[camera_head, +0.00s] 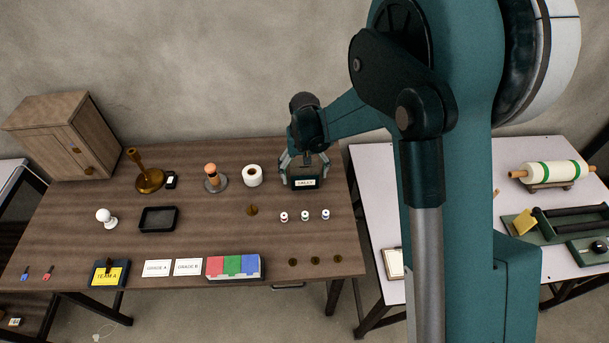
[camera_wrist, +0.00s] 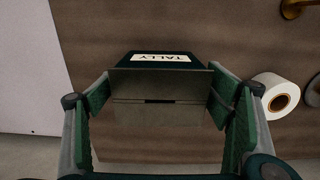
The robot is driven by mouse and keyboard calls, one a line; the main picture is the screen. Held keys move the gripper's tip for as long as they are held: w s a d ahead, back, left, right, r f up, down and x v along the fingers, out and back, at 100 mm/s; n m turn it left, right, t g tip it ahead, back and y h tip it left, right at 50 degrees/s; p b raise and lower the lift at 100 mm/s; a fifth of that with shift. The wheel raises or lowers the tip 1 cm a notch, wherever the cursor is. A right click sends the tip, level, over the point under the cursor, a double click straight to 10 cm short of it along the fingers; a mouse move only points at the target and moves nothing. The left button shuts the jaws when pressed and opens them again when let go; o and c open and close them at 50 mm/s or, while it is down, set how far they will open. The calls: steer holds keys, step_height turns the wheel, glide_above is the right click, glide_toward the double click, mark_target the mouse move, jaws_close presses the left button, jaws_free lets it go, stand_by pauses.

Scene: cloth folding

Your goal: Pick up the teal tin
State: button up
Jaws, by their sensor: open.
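The teal tin (camera_head: 300,183) stands at the back right of the brown wooden table and has a white label reading TALLY. In the wrist view the tin (camera_wrist: 125,63) shows its labelled front and a grey top with a dark slot. My gripper (camera_head: 301,163) is over the tin from above, with a finger on each side of it. In the wrist view my gripper (camera_wrist: 165,125) is open, and the tin lies between its green finger pads. A small gap shows at the right pad; I cannot tell whether the left pad touches.
A white roll (camera_head: 252,175) stands just left of the tin. Several small white bottles (camera_head: 305,215) stand in front of it. A wooden cabinet (camera_head: 65,135) is at the back left. The table's right edge is close to the tin, with a pale table (camera_head: 378,195) beyond.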

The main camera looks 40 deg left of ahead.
steer(key=c, duration=1.1)
steer(key=shift+r, duration=0.15)
steer(key=shift+r+p, duration=0.5)
steer(key=shift+r, duration=4.35)
